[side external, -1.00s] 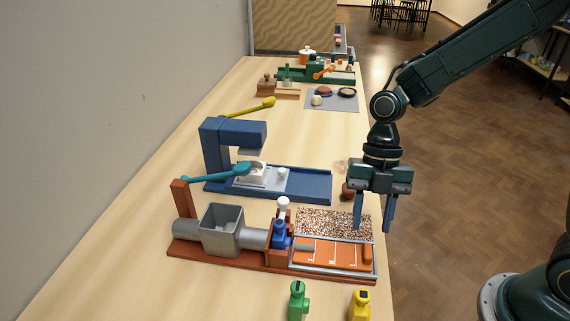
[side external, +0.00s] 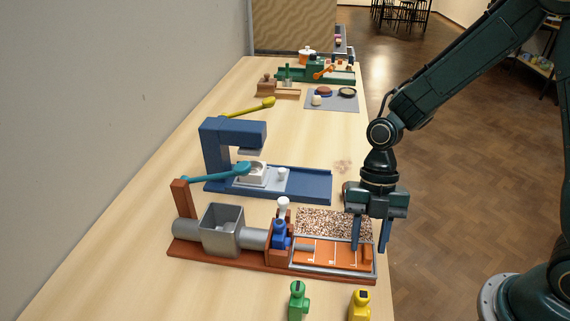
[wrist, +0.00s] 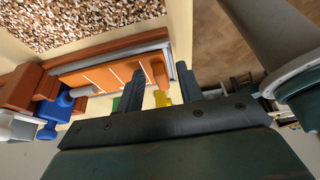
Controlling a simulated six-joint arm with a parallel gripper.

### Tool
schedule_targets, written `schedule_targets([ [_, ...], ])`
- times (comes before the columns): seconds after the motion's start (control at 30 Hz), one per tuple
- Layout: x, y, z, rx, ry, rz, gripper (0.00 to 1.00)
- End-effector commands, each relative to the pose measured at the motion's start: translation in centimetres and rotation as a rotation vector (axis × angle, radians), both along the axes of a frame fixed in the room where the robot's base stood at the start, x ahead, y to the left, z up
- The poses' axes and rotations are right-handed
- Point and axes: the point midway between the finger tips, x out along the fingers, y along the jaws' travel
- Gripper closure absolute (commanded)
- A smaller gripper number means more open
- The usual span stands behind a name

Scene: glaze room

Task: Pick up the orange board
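The orange board (side external: 328,254) lies flat in a grey-rimmed tray at the right end of the red-brown machine. It has thin white lines across it and a raised orange block (side external: 367,254) at its right end. The wrist view also shows the board (wrist: 98,79) and the block (wrist: 160,75). My gripper (side external: 369,249) is open and points down at this right end. In the wrist view, the block appears between the two fingertips, with a gap on each side. I cannot tell whether the fingertips reach down beside the block. Nothing is held.
A speckled brown-and-white panel (side external: 333,222) lies directly behind the tray. A blue plunger with a white knob (side external: 283,204) stands left of the board. Green (side external: 298,302) and yellow (side external: 360,305) bottles stand in front. A blue press (side external: 222,150) stands behind. The table's right edge is close.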

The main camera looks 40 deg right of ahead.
Motion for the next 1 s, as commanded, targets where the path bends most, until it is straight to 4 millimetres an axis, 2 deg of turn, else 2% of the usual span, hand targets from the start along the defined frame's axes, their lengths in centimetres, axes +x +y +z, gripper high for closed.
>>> schedule_targets([
  [0.03, 0.0, 0.0, 0.0, 0.000, 0.000, 0.000, 0.74],
  [0.17, 0.0, 0.0, 0.0, 0.000, 0.000, 0.000, 0.99],
  [0.67, 0.1, 0.0, 0.5, 0.001, -0.002, 0.000, 1.00],
  [0.87, 0.1, 0.0, 1.8, 0.002, -0.005, -0.001, 1.00],
  [1.0, 0.1, 0.0, 3.6, 0.002, -0.006, 0.000, 1.00],
])
